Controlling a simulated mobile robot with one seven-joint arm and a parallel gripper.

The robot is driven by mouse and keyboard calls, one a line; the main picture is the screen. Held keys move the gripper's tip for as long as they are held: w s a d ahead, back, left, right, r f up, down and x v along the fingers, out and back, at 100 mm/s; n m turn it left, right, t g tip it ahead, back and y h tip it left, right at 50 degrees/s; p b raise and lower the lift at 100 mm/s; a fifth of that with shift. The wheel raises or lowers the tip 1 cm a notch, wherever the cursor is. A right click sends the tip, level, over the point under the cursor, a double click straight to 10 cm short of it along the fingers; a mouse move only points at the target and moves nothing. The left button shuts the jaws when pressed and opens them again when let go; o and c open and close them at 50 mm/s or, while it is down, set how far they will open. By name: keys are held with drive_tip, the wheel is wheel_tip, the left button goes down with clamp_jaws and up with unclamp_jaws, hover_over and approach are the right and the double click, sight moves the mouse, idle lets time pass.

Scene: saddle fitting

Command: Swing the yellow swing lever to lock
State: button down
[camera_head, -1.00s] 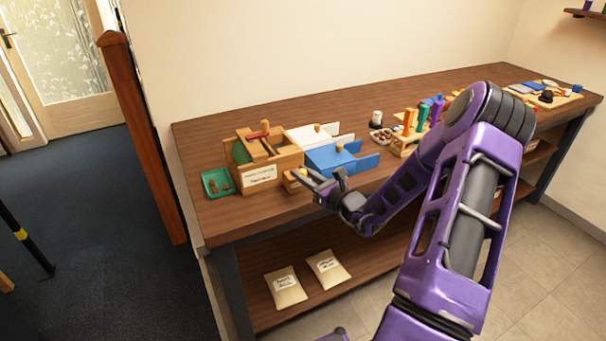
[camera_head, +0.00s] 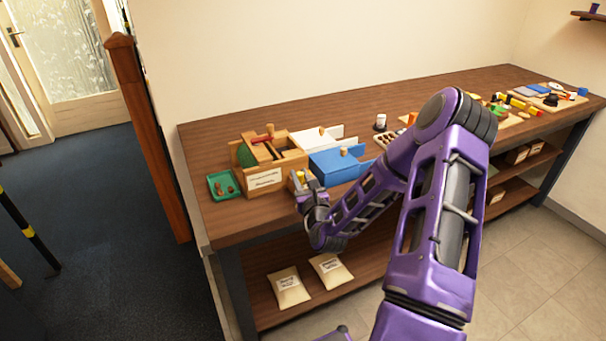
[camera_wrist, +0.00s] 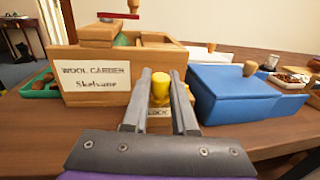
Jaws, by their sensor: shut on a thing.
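The yellow swing lever (camera_wrist: 160,92) is an upright yellow knob in front of the wooden box in the wrist view. A small plate reading "LOCK" (camera_wrist: 158,113) shows just below it, between my jaws. My gripper (camera_wrist: 161,78) is shut on the yellow lever, with one dark finger on each side of it. In the head view, my gripper (camera_head: 303,184) is at a small wooden block on the bench's front edge. Only a little of the yellow lever (camera_head: 300,174) shows there. The fingers hide the lever's lower sides.
The wooden box labelled "WOOL CARDER" (camera_wrist: 95,83) stands behind left. A blue box (camera_wrist: 232,95) stands close on the right. A green tray (camera_head: 222,186) lies left on the bench (camera_head: 225,222). Two packets (camera_head: 288,290) lie on the shelf below.

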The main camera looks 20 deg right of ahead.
drive_tip(key=shift+w+a+m+g+h+p, duration=0.15)
drive_tip(key=shift+m+h+p, duration=0.15)
drive_tip(key=shift+m+h, duration=0.3)
drive_tip(key=shift+w+m+g+h+p, duration=0.15)
drive_tip(key=shift+m+h+p, duration=0.2)
drive_tip(key=shift+h, duration=0.35)
drive_tip(key=shift+w+a+m+g+h, duration=0.1)
drive_tip(key=shift+w+m+g+h, duration=0.1)
drive_tip(key=shift+m+h, duration=0.3)
drive_tip(key=shift+w+a+m+g+h, duration=0.1)
drive_tip(key=shift+m+g+h, duration=0.15)
drive_tip(key=shift+h, duration=0.45)
drive_tip(key=shift+w+m+g+h, duration=0.15)
drive_tip(key=shift+m+g+h, duration=0.1)
drive_tip(key=shift+m+h, duration=0.25)
drive_tip(key=c, duration=0.7)
unclamp_jaws()
drive_tip(key=shift+a, duration=0.15)
drive_tip(key=shift+r+n+t+y, duration=0.1)
drive_tip(key=shift+n+t+y, duration=0.3)
drive_tip(key=shift+n+y, duration=0.45)
drive_tip(key=shift+s+n+t+y, duration=0.3)
drive_tip(key=shift+s+n+y, duration=0.05)
drive_tip(key=shift+y, duration=0.3)
